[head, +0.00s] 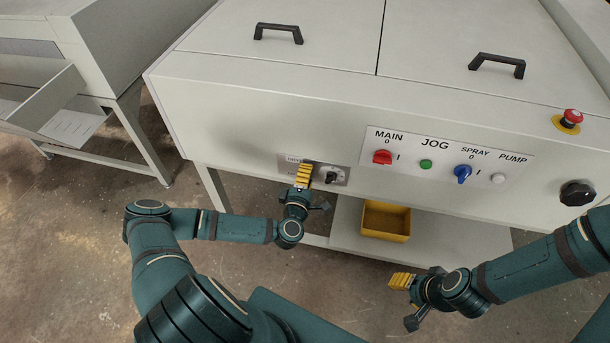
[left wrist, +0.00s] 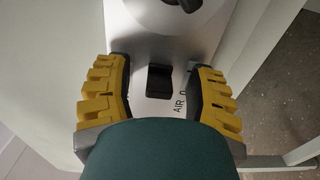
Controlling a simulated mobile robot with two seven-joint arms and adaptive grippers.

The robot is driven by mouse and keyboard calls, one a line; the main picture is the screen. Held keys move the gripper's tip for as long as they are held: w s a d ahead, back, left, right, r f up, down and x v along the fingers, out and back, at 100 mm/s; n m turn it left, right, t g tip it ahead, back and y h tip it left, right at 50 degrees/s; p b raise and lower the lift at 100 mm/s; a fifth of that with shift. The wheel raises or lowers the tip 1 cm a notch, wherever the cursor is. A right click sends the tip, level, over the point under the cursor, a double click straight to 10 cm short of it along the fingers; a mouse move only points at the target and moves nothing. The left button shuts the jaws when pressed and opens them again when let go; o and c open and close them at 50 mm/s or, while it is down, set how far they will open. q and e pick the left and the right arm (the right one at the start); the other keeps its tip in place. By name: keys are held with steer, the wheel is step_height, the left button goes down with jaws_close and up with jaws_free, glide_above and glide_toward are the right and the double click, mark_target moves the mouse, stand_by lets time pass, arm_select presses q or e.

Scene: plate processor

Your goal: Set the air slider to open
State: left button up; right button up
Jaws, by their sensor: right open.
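The air slider shows in the left wrist view as a small black block (left wrist: 159,81) on a grey panel (left wrist: 150,25). Lettering reading "AIR" and a "0" is printed beside it. My left gripper (head: 304,176) is in front of this panel in the head view and hides the slider there. In the left wrist view its yellow fingers (left wrist: 160,92) stand apart on both sides of the slider, with a visible gap to each. My right gripper (head: 402,281) hangs low at the right, away from the panel, open and with nothing seen in it.
A black rotary knob (head: 334,177) sits on the same panel, right of my left gripper. Further right are a red switch (head: 382,157), a green button (head: 426,164), a blue switch (head: 463,173) and an emergency stop (head: 571,117). A yellow bin (head: 386,220) stands on the lower shelf.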

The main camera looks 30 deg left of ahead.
arm_select(q)
steer(key=shift+s, duration=0.1)
steer(key=v, duration=1.2)
